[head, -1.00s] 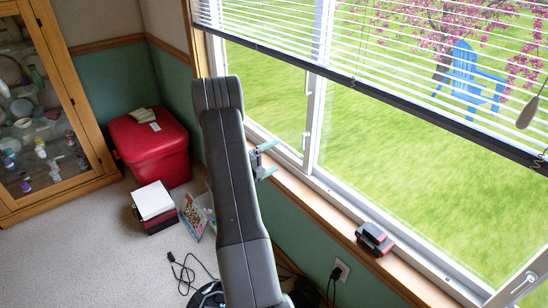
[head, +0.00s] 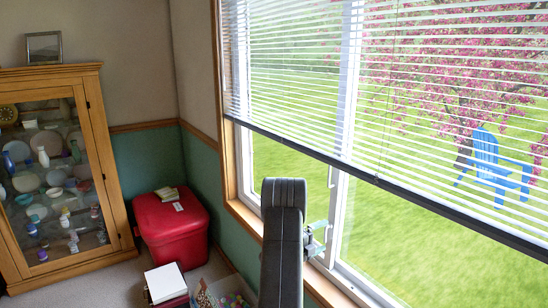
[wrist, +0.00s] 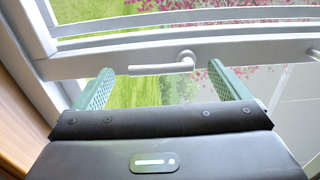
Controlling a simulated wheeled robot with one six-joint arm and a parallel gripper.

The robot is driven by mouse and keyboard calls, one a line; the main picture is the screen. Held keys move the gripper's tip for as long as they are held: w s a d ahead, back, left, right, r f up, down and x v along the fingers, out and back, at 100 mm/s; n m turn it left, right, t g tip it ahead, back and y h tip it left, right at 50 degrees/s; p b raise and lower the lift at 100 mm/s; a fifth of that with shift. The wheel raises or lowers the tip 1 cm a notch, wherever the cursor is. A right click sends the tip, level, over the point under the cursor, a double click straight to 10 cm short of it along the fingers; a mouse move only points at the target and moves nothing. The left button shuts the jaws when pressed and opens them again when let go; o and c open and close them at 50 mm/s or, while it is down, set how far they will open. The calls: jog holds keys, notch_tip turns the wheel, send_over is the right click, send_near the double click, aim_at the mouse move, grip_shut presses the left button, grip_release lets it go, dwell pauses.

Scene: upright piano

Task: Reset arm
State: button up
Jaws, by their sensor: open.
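My gripper (wrist: 166,92) is open in the wrist view, with its two green fingers spread apart and nothing between them. Beyond the fingers is a white window handle (wrist: 165,67) on the window frame. In the head view my gripper (head: 316,240) shows small at the right side of my grey arm, in front of the window. My arm is raised and hides part of the sill and wall behind it.
A window with blinds (head: 400,120) fills the right side. A wooden sill (head: 325,288) runs below it. A red box (head: 172,225) stands in the corner, with a glass-front cabinet (head: 60,170) to its left. A white-topped stack (head: 166,282) sits on the floor.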

jog(key=shift+w+d, duration=0.35)
jog(key=shift+d, duration=0.15)
jog(key=v, duration=1.4)
jog(key=w+d+m, duration=0.1)
jog(key=w+d, duration=0.1)
jog(key=d, duration=0.1)
jog(key=w+d+m, duration=0.1)
jog(key=w+d, duration=0.2)
jog(key=d, duration=0.1)
jog(key=w+d+m+b, duration=0.1)
jog(key=w+d, duration=0.2)
jog(key=d, duration=0.1)
jog(key=shift+w+d, duration=0.1)
jog(key=shift+w, duration=0.1)
jog(key=shift+w+a+r+m+p, duration=0.3)
jog(key=shift+r+m, duration=0.2)
jog(key=shift+m, duration=2)
jog(key=shift+w+a+r+m+p, duration=0.15)
jog(key=shift+w+r+m+p, duration=0.3)
jog(key=shift+m, duration=2.05)
jog(key=shift+w+a+r+m+p, duration=0.25)
jog(key=shift+r+m, duration=0.35)
jog(key=shift+m, duration=1.9)
